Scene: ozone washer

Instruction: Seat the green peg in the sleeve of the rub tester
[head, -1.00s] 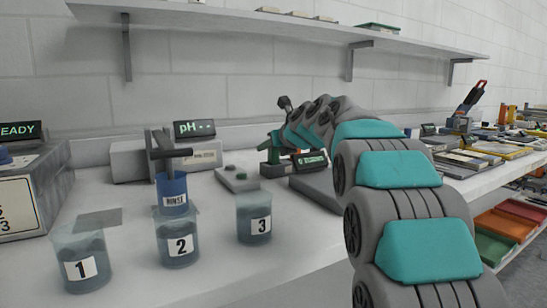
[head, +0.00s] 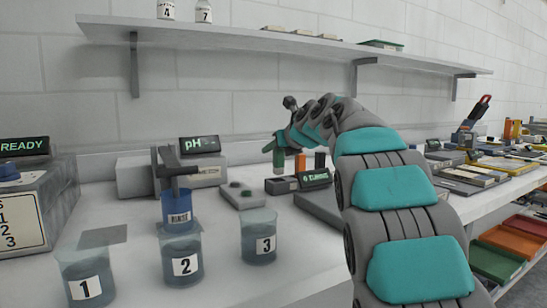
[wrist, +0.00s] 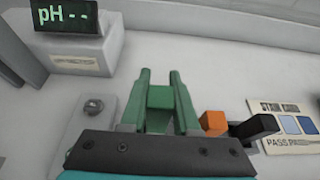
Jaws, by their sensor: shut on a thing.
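My gripper (head: 279,141) is at the back middle of the bench, shut on the green peg (head: 279,157). The peg hangs upright above the bench, left of an orange peg (head: 300,162). In the wrist view, the green peg (wrist: 160,97) shows between the two green fingers of my gripper (wrist: 160,80). The orange peg (wrist: 213,122) is to their right, beside a dark block. A dark rack (head: 282,186) with a small lit display (head: 314,178) stands below the held peg. I cannot tell which thing is the rub tester, and no sleeve is clearly visible.
A pH meter (head: 200,146) stands behind these. A grey slab (head: 318,207) lies beside my arm. A shelf (head: 290,42) runs above.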

